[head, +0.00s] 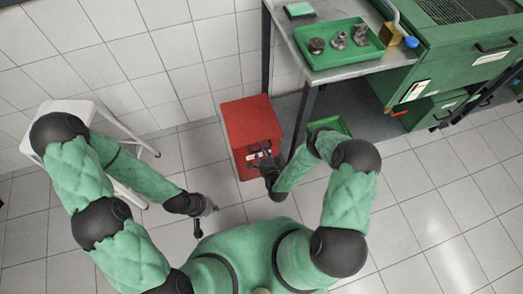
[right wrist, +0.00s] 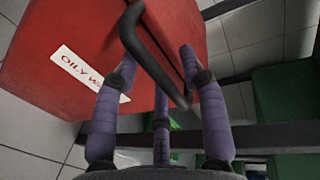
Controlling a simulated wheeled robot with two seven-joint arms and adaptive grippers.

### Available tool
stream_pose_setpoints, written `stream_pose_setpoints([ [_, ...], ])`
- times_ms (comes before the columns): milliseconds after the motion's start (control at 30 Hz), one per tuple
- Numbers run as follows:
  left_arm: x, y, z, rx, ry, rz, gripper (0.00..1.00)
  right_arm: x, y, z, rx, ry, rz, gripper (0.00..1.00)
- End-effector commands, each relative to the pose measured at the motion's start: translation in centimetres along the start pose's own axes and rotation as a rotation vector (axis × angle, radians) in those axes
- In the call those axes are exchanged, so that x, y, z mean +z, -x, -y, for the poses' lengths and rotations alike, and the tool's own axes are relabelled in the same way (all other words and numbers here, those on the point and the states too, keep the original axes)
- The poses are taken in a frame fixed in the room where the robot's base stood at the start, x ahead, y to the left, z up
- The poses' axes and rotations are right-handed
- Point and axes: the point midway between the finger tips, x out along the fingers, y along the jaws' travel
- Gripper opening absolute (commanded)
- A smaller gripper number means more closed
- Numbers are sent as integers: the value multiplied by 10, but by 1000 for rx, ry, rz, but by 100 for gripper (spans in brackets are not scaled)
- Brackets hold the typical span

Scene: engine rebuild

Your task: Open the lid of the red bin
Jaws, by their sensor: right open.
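The red bin (head: 249,116) stands on the floor left of the workbench, and its lid looks shut. In the right wrist view the red bin (right wrist: 50,40) fills the upper left, with a white label reading "OILY W" partly hidden by a finger. A black bar handle (right wrist: 150,55) runs from the bin down between my fingers. My right gripper (head: 262,156) is at the bin's front; its purple fingers (right wrist: 158,80) are open around the handle, not closed on it. My left gripper (head: 206,208) hangs over the floor, away from the bin; its finger state is unclear.
A metal workbench (head: 345,72) with a green tray (head: 338,62) of metal parts stands right of the bin, its leg close to my right arm. A green container (head: 329,125) sits under it. A white stool (head: 75,106) stands at left. Floor at lower right is clear.

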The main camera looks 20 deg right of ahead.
Motion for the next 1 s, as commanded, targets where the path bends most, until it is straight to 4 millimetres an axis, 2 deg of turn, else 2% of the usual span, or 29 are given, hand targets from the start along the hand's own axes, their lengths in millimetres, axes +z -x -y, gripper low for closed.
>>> stream_pose_setpoints([
  [67,0,0,0,0,0,0,0,0,0,0,0,0,0,40],
  [200,0,0,0,0,0,0,0,0,0,0,0,0,0,0],
  [633,0,8,-3,0,0,0,0,0,2,8,16,0,0,0],
  [767,1,20,-7,0,0,0,0,-1,4,19,44,1,-1,0],
  [1000,2,54,-19,0,0,0,0,0,8,52,136,1,1,0],
])
